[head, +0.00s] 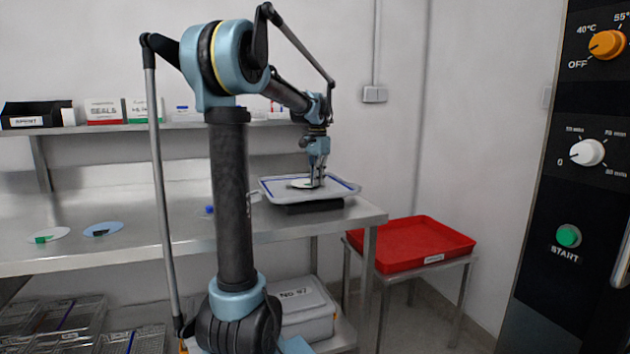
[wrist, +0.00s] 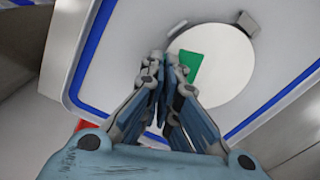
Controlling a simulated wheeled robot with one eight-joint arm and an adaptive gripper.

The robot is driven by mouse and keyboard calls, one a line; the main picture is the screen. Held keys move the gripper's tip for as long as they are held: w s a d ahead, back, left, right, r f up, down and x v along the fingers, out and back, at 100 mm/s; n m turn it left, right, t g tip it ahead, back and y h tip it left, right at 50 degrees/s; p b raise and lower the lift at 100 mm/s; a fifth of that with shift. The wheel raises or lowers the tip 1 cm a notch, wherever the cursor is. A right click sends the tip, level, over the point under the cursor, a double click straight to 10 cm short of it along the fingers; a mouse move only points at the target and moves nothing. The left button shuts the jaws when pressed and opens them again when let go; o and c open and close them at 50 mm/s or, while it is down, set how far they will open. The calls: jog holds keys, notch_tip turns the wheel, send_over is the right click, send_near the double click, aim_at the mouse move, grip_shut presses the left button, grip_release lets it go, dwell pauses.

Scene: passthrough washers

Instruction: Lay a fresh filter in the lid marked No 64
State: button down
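A pale lid or tray with a blue line inside its rim (head: 345,186) lies on a dark block at the right end of the steel table. It also shows in the wrist view (wrist: 118,55); no number on it is legible. A white round filter with a green tab (wrist: 226,70) lies over its floor, between small clips at the far edge. The same filter shows in the head view (head: 297,184). My gripper (wrist: 164,62) points down, its fingers close together at the filter's left edge beside the tab. Whether the tips pinch the edge is hidden.
A white disc (head: 58,231) and a blue disc (head: 104,229), both with dark or green tabs, lie on the table's left. A red tray (head: 405,250) stands on a low stand at right. A box marked No 97 (head: 305,303) sits below. A control panel (head: 570,170) stands far right.

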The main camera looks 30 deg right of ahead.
jog(key=shift+f, duration=0.55)
dwell(0.7)
dwell(0.3)
jog(key=c, duration=1.2)
grip_release()
jog(key=shift+c, duration=0.2)
jog(key=shift+r, duration=3.5)
